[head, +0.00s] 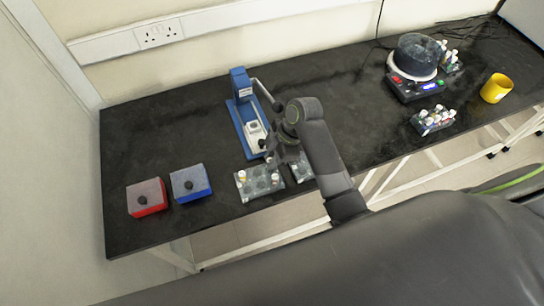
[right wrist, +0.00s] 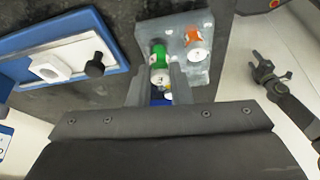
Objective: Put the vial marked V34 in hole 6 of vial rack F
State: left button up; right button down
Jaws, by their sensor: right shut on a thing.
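My right gripper (head: 272,160) is over the near edge of the bench, by two small vial racks. In the right wrist view its fingers (right wrist: 159,78) are shut on a white-capped vial with a green label (right wrist: 157,50). Its mark is not readable. A grey rack (right wrist: 202,77) lies behind the fingers and bears an orange-labelled vial (right wrist: 194,37). Something blue and yellow shows partly between the fingers. In the head view one rack (head: 258,186) holds white-capped vials; another rack (head: 301,172) is partly hidden by my arm. Rack letters and hole numbers are not readable. My left gripper is not clearly shown.
A blue press (head: 241,108) stands behind the racks. A red box (head: 147,198) and a blue box (head: 190,183) are at left. A hotplate with a dark bowl (head: 417,57), a vial rack (head: 433,122) and a yellow cup (head: 496,88) are at right. The left back is clear.

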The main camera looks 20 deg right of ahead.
jog(key=shift+p, duration=0.75)
dwell(0.9)
jog(key=shift+f, duration=1.05)
dwell(1.0)
jog(key=c, duration=1)
grip_release()
jog(key=shift+o, duration=0.4)
jog(key=shift+f, duration=0.1)
jog(key=shift+r+p, duration=3.2)
jog(key=shift+p, duration=0.25)
